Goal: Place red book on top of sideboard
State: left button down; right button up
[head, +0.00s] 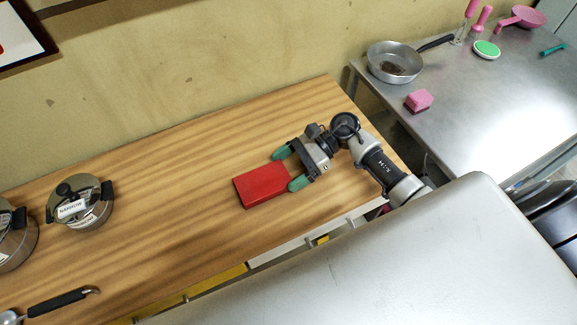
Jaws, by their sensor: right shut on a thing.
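The red book (261,187) is a flat red block over the right half of the wooden-topped sideboard (180,180). It appears to lie on the top or just above it; I cannot tell which. My right gripper (288,170) comes in from the right and is shut on the book's right end, with one green fingertip at the far edge and one at the near edge. My left gripper is not in view.
Lidded metal pots (80,204) stand at the sideboard's left, with a black-handled utensil (58,302) in front. A metal table (470,100) at the right holds a frying pan (394,63), a pink sponge (419,100) and pink utensils. The sideboard's middle is clear.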

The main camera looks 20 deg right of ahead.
jog(key=o, duration=0.5)
jog(key=shift+f, duration=0.1)
jog(key=o, duration=0.3)
jog(key=b+v, duration=0.4)
jog(key=v, duration=0.8)
jog(key=shift+d, duration=0.1)
